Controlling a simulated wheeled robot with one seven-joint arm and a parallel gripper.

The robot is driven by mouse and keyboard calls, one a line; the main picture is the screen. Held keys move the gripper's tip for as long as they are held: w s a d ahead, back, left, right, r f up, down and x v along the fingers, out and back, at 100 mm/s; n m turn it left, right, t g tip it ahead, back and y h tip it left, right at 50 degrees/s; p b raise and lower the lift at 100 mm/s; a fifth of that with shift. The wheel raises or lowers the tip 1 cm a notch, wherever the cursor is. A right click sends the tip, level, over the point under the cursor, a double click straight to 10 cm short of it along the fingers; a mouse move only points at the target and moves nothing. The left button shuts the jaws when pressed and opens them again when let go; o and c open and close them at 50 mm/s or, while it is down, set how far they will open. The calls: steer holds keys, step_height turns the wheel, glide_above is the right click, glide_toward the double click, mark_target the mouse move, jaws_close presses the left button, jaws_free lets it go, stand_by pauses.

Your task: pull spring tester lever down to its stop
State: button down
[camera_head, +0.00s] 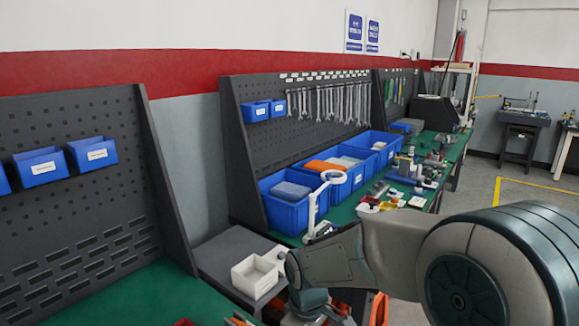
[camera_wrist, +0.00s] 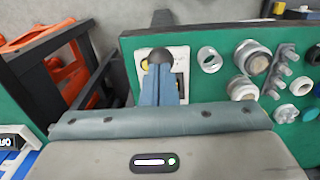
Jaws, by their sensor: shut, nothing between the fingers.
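In the wrist view, my gripper (camera_wrist: 161,82) points away from the camera, its two grey-blue fingers together and nothing seen between them. A dark round knob (camera_wrist: 160,56), perhaps the tester lever's end, shows just beyond the fingertips. I cannot tell whether the fingers touch it. A pale plate (camera_wrist: 180,54) with a yellow spot lies behind the fingers, and a dark upright piece (camera_wrist: 162,18) stands above it. The rest of the spring tester cannot be made out. In the head view my arm crosses the lower right and hides the work spot; the fingertips do not show clearly.
In the wrist view, metal rings and fittings (camera_wrist: 252,58) lie right of the fingers on the green bench top (camera_wrist: 218,83). An orange and black frame (camera_wrist: 68,75) is at left. In the head view, blue bins (camera_head: 285,212) and a white open box (camera_head: 254,276) stand left of my arm.

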steer(key=shift+s+d+f+b, duration=0.15)
steer(key=shift+f+b, duration=0.3)
steer(key=shift+f, duration=0.45)
steer(key=shift+s+d+f+b, duration=0.15)
steer(key=shift+f+b, duration=0.65)
steer(key=shift+f, duration=0.3)
steer(key=shift+f+b, duration=0.65)
steer(key=shift+f, duration=0.1)
steer(key=shift+r, duration=0.2)
step_height(320, 180, up, 9)
steer(key=p, duration=0.8)
steer(key=shift+f, duration=0.1)
